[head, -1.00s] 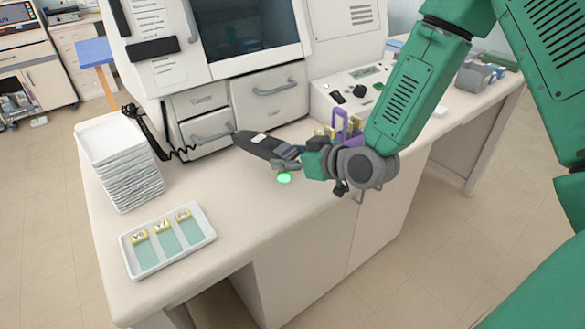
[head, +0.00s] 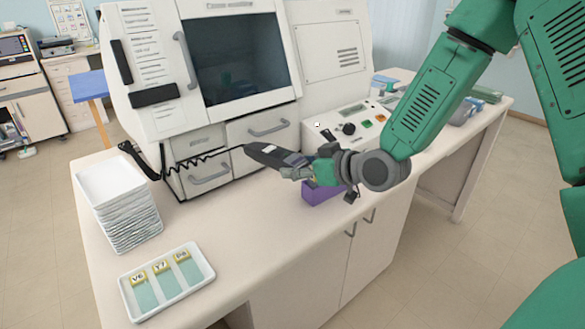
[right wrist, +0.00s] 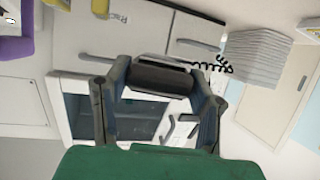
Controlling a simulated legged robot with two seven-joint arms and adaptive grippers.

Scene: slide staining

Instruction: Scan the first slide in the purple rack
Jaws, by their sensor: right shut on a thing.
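My right gripper (head: 302,172) is shut on a dark handheld scanner (head: 270,154), which points left above the bench. In the right wrist view the scanner (right wrist: 160,79) sits between the two fingers. The purple rack (head: 322,194) stands on the bench just below and behind my right gripper, which hides its upper part and slides. My left gripper is not in view.
A white tray (head: 206,281) with three yellow-labelled slides lies at the front left. A stack of white trays (head: 122,205) stands behind it. A large white machine (head: 150,75) and a control box (head: 318,132) stand at the back. The bench middle is clear.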

